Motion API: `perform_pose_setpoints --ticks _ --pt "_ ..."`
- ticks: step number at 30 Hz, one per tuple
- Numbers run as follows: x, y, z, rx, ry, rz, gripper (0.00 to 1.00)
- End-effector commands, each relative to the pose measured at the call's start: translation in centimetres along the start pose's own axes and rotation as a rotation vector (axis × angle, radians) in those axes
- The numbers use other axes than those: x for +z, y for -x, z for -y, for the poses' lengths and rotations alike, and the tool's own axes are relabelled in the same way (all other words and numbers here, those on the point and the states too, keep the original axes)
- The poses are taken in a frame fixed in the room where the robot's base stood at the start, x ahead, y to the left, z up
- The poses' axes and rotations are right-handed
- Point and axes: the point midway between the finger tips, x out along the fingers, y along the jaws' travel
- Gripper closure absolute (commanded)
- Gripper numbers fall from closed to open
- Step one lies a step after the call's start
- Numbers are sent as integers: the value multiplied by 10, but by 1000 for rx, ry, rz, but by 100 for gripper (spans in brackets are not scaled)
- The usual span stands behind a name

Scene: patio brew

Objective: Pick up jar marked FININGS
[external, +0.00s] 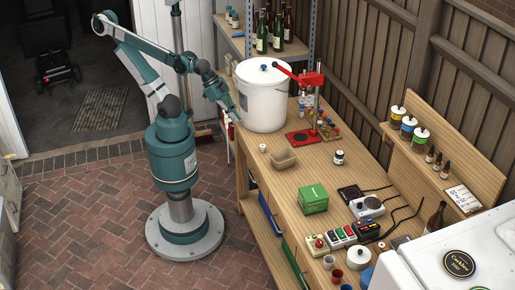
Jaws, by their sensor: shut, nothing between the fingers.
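No label reading FININGS is legible at this size. A small white jar with a dark band (339,158) stands alone on the bench. Three wider jars stand on the raised shelf at right: one with a yellow band (397,114), one with a blue band (408,128) and one with a green band (420,138). My gripper (235,117) is at the bench's left edge, beside the white bucket, pointing down. It is shut and empty, well away from these jars. Whether it touches the bucket cannot be told.
A large white lidded bucket (262,100) and a red lever press (306,110) stand at the back. A tan box (283,160), a green box (313,199) and a small white item (263,148) sit mid-bench. Switch boxes, cables and cups crowd the front; dark bottles stand right.

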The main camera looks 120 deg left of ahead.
Motion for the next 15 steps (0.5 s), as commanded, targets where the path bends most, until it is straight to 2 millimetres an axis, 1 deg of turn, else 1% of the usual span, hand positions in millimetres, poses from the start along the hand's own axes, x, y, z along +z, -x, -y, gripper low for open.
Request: perform_pose_setpoints --ticks 8,15 --pt "0 0 0 0 0 0 100" --pt "0 0 0 0 0 0 68"
